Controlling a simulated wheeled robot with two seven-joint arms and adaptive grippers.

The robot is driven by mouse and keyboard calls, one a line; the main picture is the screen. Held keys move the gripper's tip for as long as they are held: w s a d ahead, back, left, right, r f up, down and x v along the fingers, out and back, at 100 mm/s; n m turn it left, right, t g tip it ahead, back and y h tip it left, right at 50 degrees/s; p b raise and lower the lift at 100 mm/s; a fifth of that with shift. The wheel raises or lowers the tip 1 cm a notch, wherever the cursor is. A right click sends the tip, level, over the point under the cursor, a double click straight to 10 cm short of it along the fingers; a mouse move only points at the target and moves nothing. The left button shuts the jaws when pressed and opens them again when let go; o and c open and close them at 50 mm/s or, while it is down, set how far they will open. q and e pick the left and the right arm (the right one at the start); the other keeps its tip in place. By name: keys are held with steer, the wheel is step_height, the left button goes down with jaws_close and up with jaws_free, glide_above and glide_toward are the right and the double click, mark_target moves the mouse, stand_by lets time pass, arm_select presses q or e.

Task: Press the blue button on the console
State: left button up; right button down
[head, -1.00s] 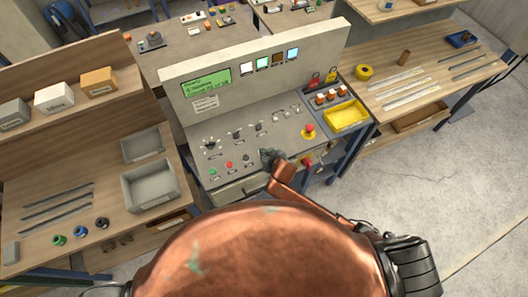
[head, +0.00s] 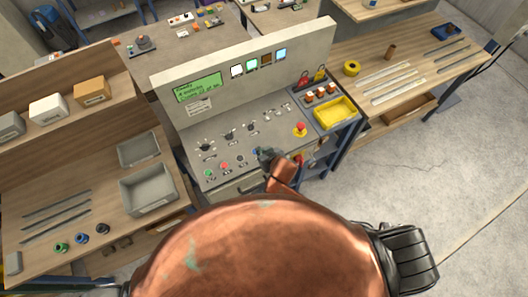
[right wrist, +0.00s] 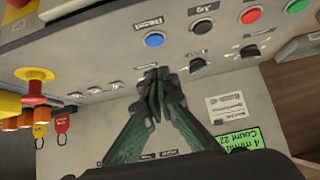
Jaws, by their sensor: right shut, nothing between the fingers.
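The console (head: 235,185) stands in the middle of the head view, with a row of small controls along its front edge. The blue button (right wrist: 154,39) is round and shows clearly in the right wrist view, beside a small label. In the head view it shows only as a small bluish spot (head: 257,151) beside my gripper. My right gripper (right wrist: 152,78) is shut and empty. Its fingertips appear just below the blue button in the wrist view, apart from it in the picture. In the head view my right gripper (head: 268,155) is over the console's front edge. My left gripper is not in view.
Near the blue button are a black knob (right wrist: 201,27), a red button (right wrist: 251,15) and another black knob (right wrist: 197,65). A red emergency button (head: 300,128) and a yellow tray (head: 335,112) are to the right. The console's upright panel (head: 222,98) rises behind.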

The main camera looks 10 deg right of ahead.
steer(key=shift+v, duration=2.45)
steer(key=shift+w+r, duration=0.1)
steer(key=shift+r, duration=0.05)
